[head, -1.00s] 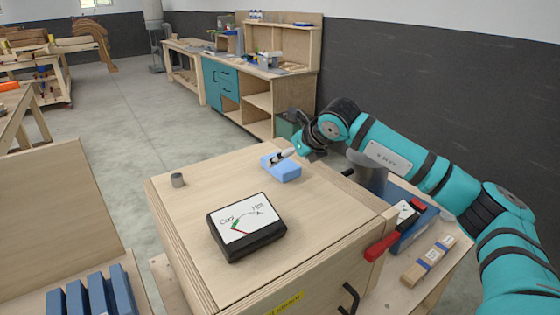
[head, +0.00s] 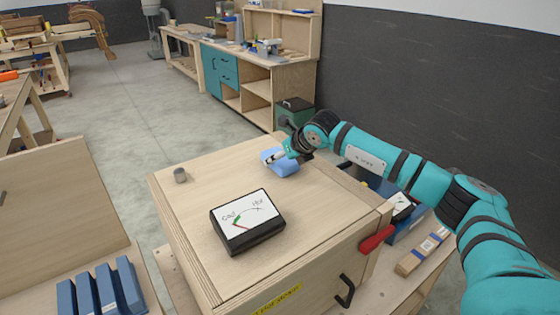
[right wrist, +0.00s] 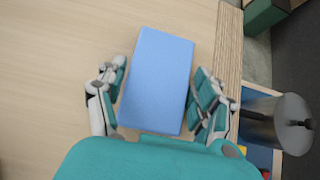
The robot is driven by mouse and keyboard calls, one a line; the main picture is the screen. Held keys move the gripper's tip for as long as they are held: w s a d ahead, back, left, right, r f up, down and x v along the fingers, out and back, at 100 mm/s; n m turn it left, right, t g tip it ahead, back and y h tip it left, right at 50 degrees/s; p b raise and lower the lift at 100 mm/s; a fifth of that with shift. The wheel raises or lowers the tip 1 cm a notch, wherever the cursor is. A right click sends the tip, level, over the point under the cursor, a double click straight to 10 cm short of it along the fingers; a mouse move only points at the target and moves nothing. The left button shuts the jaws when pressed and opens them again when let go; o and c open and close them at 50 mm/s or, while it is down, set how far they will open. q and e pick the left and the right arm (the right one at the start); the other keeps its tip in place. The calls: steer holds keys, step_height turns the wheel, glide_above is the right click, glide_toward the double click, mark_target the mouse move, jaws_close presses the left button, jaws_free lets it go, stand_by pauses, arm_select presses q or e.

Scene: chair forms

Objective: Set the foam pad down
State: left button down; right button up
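The blue foam pad (head: 284,166) lies flat, as far as I can see, on the wooden box top (head: 190,222) near its far right corner. The right wrist view shows the pad (right wrist: 158,82) from above. My right gripper (right wrist: 160,88) has one finger along each long side of the pad, with narrow gaps that suggest it is open. In the head view my right gripper (head: 280,157) reaches over the pad from the right and partly hides it. My left gripper is not in view.
A red handle (head: 376,239) and black pull (head: 345,291) are on the box's front right. Blue blocks (head: 105,290) stand lower left.

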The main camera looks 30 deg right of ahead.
steer(key=c, duration=0.5)
